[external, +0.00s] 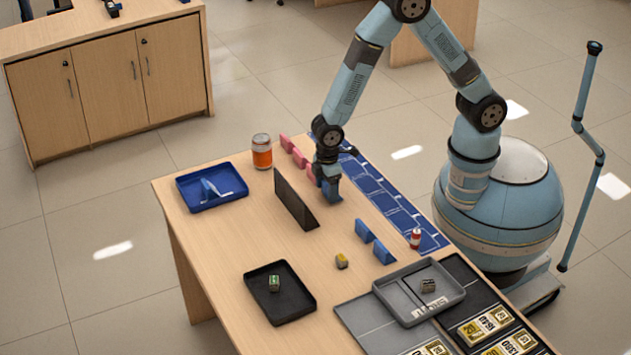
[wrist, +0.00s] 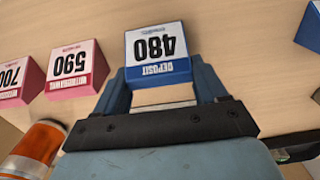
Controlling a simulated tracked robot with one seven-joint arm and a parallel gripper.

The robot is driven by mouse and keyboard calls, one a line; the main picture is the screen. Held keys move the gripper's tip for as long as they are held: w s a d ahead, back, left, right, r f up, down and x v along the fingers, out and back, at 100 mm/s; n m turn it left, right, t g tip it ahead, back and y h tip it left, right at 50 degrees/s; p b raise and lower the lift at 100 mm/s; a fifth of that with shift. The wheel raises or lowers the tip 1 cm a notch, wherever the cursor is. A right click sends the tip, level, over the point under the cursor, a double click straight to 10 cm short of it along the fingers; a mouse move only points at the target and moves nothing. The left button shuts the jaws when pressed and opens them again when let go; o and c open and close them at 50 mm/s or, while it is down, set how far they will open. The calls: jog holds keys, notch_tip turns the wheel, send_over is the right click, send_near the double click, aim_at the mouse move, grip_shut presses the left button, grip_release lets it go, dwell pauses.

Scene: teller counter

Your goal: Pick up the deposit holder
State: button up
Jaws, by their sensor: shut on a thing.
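The deposit holder (wrist: 158,52) is a blue wedge with a white card reading 480 and DEPOSIT. In the wrist view it sits between the two blue-grey fingers of my gripper (wrist: 162,82), which is shut on it. In the external view my gripper (external: 330,187) points down at the counter, to the right of the dark upright panel. The holder is mostly hidden by my gripper there, and I cannot tell whether it touches the counter. Pink withdrawal holders, one reading 590 (wrist: 77,66) and one reading 700 (wrist: 17,80), stand to its left in the wrist view.
The dark panel (external: 295,203) stands close to my gripper. Two blue holders (external: 363,230), a yellow block (external: 341,261), a small red can (external: 416,238) and a black tray (external: 306,305) are nearer the front.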

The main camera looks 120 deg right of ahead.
jog(key=shift+r, duration=0.4)
notch_tip(320, 180, up, 3)
jog(key=shift+s+f, duration=0.1)
jog(key=shift+f, duration=0.1)
jog(key=s+a+r, duration=0.2)
jog(key=s+r, duration=0.7)
jog(key=s, duration=0.4)
send_over(222, 181)
notch_tip(222, 181, down, 3)
notch_tip(222, 181, down, 9)
jog(key=shift+f, duration=0.1)
